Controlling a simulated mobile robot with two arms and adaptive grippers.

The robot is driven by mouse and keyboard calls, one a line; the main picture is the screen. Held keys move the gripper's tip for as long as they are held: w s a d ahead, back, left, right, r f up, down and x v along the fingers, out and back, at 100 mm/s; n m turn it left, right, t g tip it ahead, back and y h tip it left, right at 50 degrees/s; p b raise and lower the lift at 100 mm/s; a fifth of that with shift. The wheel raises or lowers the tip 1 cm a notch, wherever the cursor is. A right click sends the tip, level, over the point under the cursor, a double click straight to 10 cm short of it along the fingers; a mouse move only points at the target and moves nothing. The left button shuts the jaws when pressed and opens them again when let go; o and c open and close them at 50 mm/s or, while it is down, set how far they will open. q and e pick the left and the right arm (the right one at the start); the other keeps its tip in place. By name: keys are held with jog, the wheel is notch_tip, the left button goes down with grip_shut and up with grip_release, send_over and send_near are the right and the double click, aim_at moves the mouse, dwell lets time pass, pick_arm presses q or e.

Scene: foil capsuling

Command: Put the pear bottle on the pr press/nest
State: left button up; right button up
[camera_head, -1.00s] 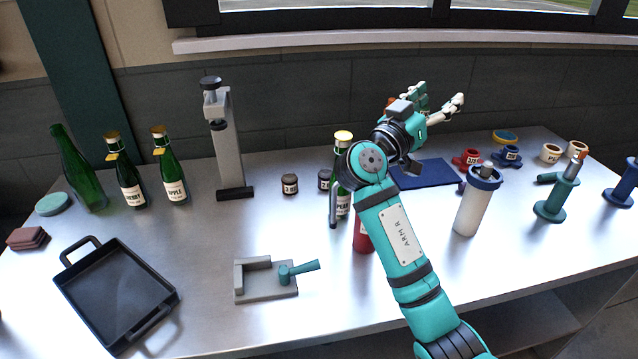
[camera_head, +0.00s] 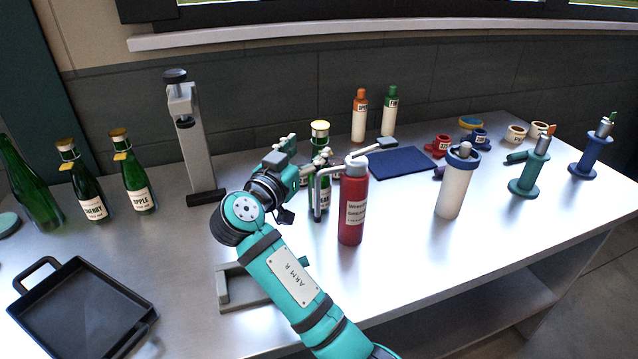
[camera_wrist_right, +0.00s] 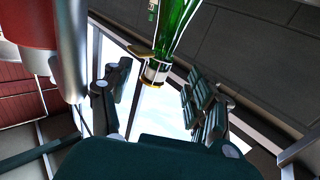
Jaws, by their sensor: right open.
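The pear bottle (camera_head: 320,135) is green with a gold cap. It stands upright mid-table, partly hidden behind my gripper and a grey bent tube. My right gripper (camera_head: 308,168) is open beside its upper part; I cannot tell if they touch. In the right wrist view the bottle (camera_wrist_right: 176,35) shows at the top, its gold-and-white end (camera_wrist_right: 155,72) toward the space between my open fingers (camera_wrist_right: 155,100). A tall grey press (camera_head: 195,140) with a black knob and dark foot stands at the back left. No "pr" marking is readable. My left gripper is not in view.
A red bottle (camera_head: 353,205) stands close right of the pear bottle. A grey fixture (camera_head: 235,290) is partly behind my arm. Cherry (camera_head: 88,190) and apple (camera_head: 135,180) bottles and a black tray (camera_head: 80,305) are left. A white canister (camera_head: 455,190) is right.

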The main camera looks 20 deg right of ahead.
aim_at(316, 142)
jog(key=p+x, duration=0.1)
jog(key=x, duration=0.5)
jog(key=shift+w+d, duration=0.1)
jog(key=shift+d, duration=0.05)
grip_shut()
